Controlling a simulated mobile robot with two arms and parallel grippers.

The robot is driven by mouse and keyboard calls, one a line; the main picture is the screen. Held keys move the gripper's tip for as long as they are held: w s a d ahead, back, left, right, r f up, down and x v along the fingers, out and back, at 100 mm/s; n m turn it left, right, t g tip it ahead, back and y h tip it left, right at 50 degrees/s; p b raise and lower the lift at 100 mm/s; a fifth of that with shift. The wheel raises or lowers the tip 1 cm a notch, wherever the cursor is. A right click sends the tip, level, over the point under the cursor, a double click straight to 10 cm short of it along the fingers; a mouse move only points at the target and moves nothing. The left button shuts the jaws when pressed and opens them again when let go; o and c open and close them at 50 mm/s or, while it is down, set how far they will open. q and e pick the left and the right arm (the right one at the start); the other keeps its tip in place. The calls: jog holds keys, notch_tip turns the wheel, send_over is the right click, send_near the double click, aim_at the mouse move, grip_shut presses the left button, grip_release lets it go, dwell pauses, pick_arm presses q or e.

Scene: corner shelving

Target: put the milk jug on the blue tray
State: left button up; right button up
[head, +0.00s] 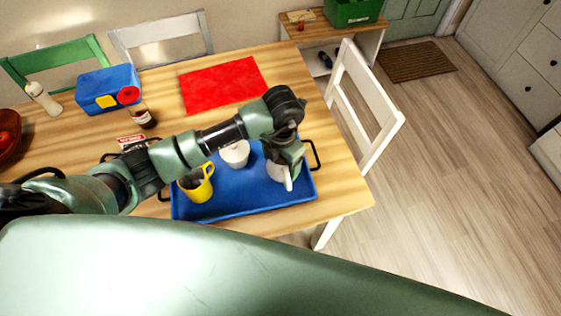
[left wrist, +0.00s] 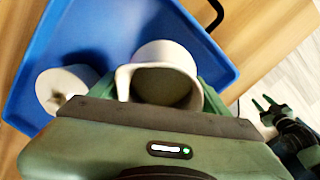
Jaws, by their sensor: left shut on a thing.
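The white milk jug (head: 287,182) is over the right part of the blue tray (head: 240,201) in the head view, partly hidden by my left gripper (head: 284,160). My left gripper is shut on the jug. In the left wrist view the jug (left wrist: 178,54) shows its open top and its handle to the left, with the blue tray (left wrist: 97,28) below and behind it. I cannot tell whether its base touches the tray. My right gripper (left wrist: 264,103) shows small at the right of the left wrist view, its two green fingertips apart and empty.
On the tray are a yellow mug (head: 197,184) and a white lidded pot (head: 235,154), left of the jug. A white chair (head: 365,105) stands at the table's right side.

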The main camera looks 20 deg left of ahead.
pick_arm(q)
jog(key=shift+f, duration=0.55)
jog(key=o, duration=1.5)
jog(key=shift+f, duration=0.2)
jog(key=o, duration=0.4)
jog(key=shift+r, duration=0.1)
jog(key=shift+r, duration=0.1)
